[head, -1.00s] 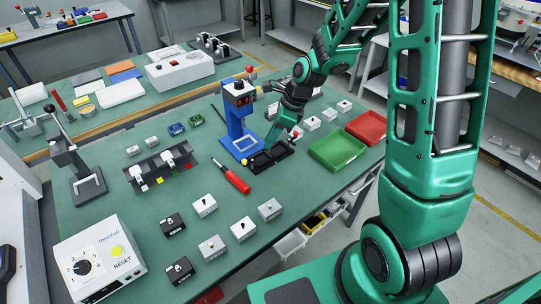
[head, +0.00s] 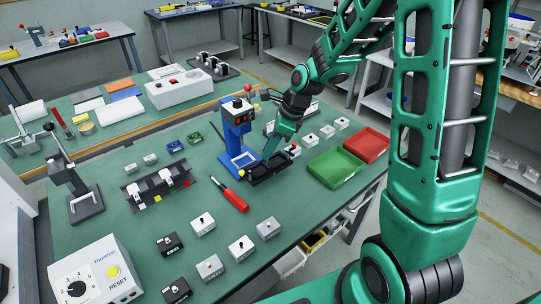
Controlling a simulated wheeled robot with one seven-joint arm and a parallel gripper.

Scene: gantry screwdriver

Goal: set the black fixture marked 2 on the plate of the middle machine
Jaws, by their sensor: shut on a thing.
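My gripper (head: 273,154) is shut just right of the blue middle machine (head: 237,130). It is low over a long black holder (head: 268,171) with a yellow knob at its left end. The thing in the jaws is dark and mostly hidden, so I cannot tell it from the holder or read a mark. The machine's plate (head: 237,161), a pale-edged square at its foot, looks empty and lies left of my gripper. Two small black fixtures stand at the front, one (head: 170,244) behind the other (head: 176,290). Their marks are too small to read.
A red screwdriver (head: 235,199) lies in front of the plate. Several white and grey blocks (head: 241,248) stand nearer. A green tray (head: 335,167) and red tray (head: 367,142) are at right. A black rack (head: 160,188) and grey lever machine (head: 78,185) stand at left.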

